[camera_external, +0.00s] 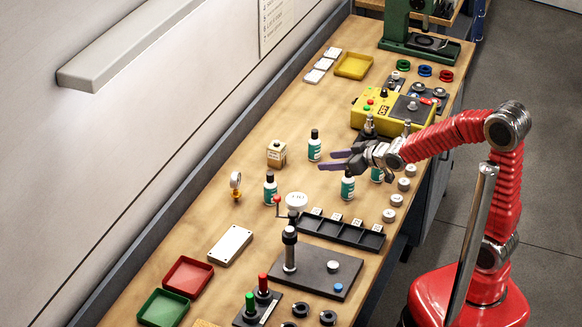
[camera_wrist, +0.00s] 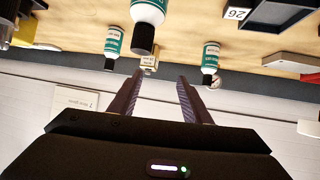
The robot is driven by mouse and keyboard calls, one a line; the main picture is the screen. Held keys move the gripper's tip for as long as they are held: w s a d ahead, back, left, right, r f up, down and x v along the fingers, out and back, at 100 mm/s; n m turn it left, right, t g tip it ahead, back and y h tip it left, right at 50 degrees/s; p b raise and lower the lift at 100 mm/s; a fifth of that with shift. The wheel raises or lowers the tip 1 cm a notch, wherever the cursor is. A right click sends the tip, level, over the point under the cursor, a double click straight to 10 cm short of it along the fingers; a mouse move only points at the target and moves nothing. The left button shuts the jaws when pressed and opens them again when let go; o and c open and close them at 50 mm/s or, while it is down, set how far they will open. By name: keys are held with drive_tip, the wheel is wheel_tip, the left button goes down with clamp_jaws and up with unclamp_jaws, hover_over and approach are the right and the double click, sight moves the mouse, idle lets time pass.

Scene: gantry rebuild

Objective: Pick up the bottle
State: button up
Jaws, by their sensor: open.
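Several small bottles with dark caps and teal-and-white labels stand on the workbench. In the external view, one bottle (camera_external: 348,188) is just below my gripper, another (camera_external: 314,147) is just beyond its fingertips, and a third (camera_external: 270,188) is farther left. A further bottle (camera_external: 377,174) is partly hidden by my wrist. My gripper (camera_external: 328,160) is open with nothing between its purple fingers. The wrist view is upside down; a near bottle (camera_wrist: 149,12) is past my open gripper (camera_wrist: 157,82), with another bottle (camera_wrist: 113,40) at left and one (camera_wrist: 210,57) at right.
A black divided tray (camera_external: 340,232) and a black plate with a post (camera_external: 318,268) lie on the front side. A yellow control box (camera_external: 372,108) stands behind my gripper. Bare bench shows around the tan box.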

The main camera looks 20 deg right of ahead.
sight(275, 183)
drive_tip(key=s+a+f+n+y, duration=0.1)
drive_tip(key=a+f+n+y, duration=0.1)
drive_tip(key=a, duration=0.9)
drive_tip(key=shift+s+a+f+g+y, duration=0.35)
drive_tip(key=shift+f+y, duration=0.15)
drive_tip(key=shift+y, duration=0.2)
drive_tip(key=shift+w, duration=0.1)
drive_tip(key=x, duration=0.8)
drive_tip(key=shift+w+a, duration=0.15)
drive_tip(key=shift+a, duration=0.05)
drive_tip(key=shift+x, duration=2.6)
drive_tip(key=shift+a+r, duration=0.1)
drive_tip(key=shift+r, duration=0.05)
drive_tip(key=shift+c, duration=0.6)
drive_tip(key=c, duration=0.9)
